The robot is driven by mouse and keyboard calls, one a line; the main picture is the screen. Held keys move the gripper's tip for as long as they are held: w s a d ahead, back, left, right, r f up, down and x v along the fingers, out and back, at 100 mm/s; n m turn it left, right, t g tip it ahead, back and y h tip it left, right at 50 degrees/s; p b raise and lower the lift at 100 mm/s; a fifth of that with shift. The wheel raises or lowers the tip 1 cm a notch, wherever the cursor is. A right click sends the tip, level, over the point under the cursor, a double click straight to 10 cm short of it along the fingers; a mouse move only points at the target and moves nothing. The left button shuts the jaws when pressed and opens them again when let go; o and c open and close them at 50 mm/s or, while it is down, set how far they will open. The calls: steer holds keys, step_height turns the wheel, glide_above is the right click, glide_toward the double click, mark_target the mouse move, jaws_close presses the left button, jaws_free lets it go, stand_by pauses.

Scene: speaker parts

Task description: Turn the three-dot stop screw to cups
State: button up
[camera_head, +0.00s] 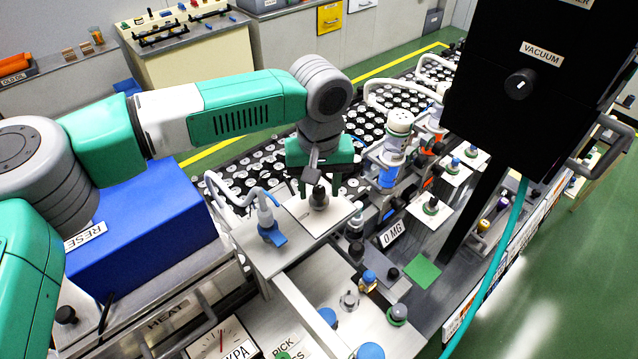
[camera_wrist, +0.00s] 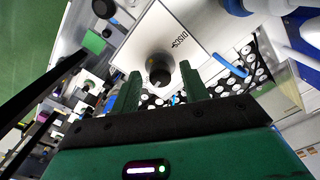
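My gripper (camera_head: 319,186) is open above a dark knob (camera_head: 319,200) on a white plate (camera_head: 296,208). In the wrist view the two green fingers of my gripper (camera_wrist: 161,78) stand apart, with the knob (camera_wrist: 160,70) showing between and just beyond their tips. No contact is visible. The white plate (camera_wrist: 150,38) carries a label that seems to read "DISCS". No dot marks or "cups" label can be read, so I cannot tell which is the three-dot screw.
A "0 MG" sign (camera_head: 393,234) is at right. The black vacuum panel (camera_head: 540,90) and teal hose (camera_head: 500,250) bound the right side.

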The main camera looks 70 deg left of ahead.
mark_target(319, 188)
step_height(319, 188, up, 8)
steer(key=shift+f, duration=0.1)
stand_by(0.4)
stand_by(0.5)
